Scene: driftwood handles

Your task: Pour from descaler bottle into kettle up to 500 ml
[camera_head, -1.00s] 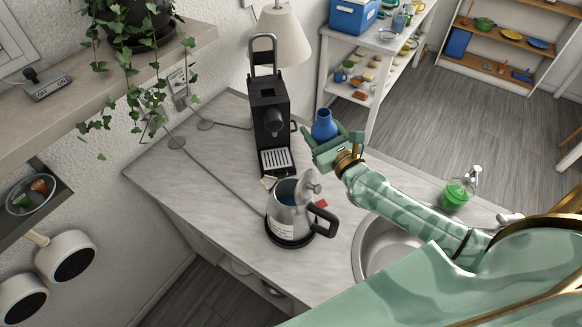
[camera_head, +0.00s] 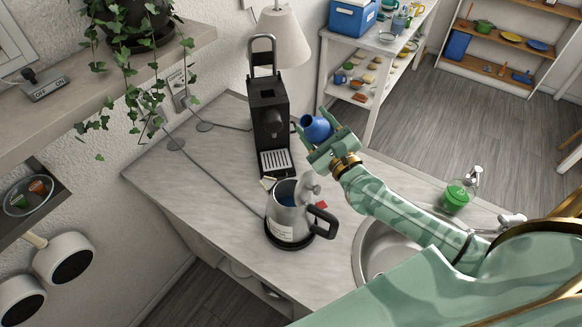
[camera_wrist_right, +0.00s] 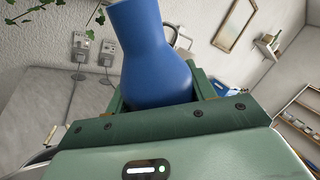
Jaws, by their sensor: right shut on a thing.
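The blue descaler bottle (camera_head: 317,128) is held in my right gripper (camera_head: 330,139), which is shut on it. The bottle is tilted, with its neck toward the left, above and to the upper right of the kettle. In the right wrist view the bottle (camera_wrist_right: 151,60) fills the space between the fingers. The steel kettle (camera_head: 287,217) stands on the counter with its lid (camera_head: 311,188) raised and its black handle to the right. Bluish content shows in its opening. A white label is on its side, too small to read. My left gripper is not in view.
A black coffee machine (camera_head: 269,125) stands behind the kettle, close to the bottle. A sink (camera_head: 372,255) is to the right of the kettle, and a green soap bottle (camera_head: 455,198) stands beyond it. The counter (camera_head: 195,185) left of the kettle is clear except for cords.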

